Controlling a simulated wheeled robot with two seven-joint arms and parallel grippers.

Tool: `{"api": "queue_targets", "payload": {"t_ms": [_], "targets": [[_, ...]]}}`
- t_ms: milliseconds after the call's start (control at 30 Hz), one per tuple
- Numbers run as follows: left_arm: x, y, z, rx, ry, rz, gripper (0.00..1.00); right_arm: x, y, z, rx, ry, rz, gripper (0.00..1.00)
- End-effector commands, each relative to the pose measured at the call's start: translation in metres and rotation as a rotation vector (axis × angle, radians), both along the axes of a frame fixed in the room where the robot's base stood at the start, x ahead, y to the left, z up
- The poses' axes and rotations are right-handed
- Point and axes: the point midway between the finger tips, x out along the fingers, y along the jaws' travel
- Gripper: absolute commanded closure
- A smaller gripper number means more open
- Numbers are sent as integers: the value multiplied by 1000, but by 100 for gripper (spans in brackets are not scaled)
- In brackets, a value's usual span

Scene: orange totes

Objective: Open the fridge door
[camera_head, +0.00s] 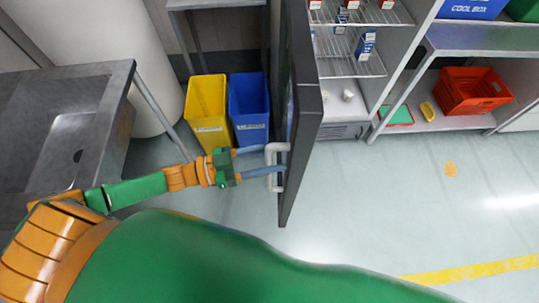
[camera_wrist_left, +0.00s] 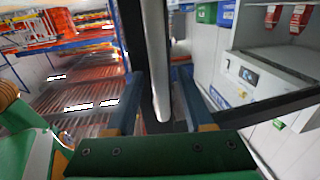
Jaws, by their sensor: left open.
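The fridge door (camera_head: 304,110) stands swung open, seen nearly edge-on in the head view, with a dark frame and a pale handle (camera_head: 271,165) on its left side. The fridge interior (camera_head: 345,60) shows wire shelves with small cartons. My left gripper (camera_head: 268,160) is open at the handle, its two blue fingers reaching to either side of the handle's upright bar. In the left wrist view the handle bar (camera_wrist_left: 157,60) stands between the fingers of the left gripper (camera_wrist_left: 160,105). I cannot tell whether either finger touches it. My right gripper is not in view.
A yellow bin (camera_head: 206,108) and a blue bin (camera_head: 249,105) stand left of the door. A metal sink table (camera_head: 105,85) is at the left. A shelf unit with a red crate (camera_head: 472,92) is at the right. The floor right of the door is clear.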

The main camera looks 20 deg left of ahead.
Motion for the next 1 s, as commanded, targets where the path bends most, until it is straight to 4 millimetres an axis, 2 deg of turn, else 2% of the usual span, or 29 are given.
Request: {"api": "queue_targets", "payload": {"t_ms": [100, 333, 500, 900, 967, 1000], "targets": [[-3, 5, -2, 2, 1, 0, 48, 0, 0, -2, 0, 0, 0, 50], [-27, 47, -4, 6, 4, -1, 48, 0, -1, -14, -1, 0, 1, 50], [-35, 61, -1, 2, 1, 0, 48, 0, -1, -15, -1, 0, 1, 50], [-34, 62, -1, 3, -1, 5, 48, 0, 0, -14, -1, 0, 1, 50], [-27, 67, -11, 26, 1, 48, 48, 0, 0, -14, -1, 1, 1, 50], [-17, 74, -26, 64, 5, 110, 48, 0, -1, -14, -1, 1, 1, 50]]}}
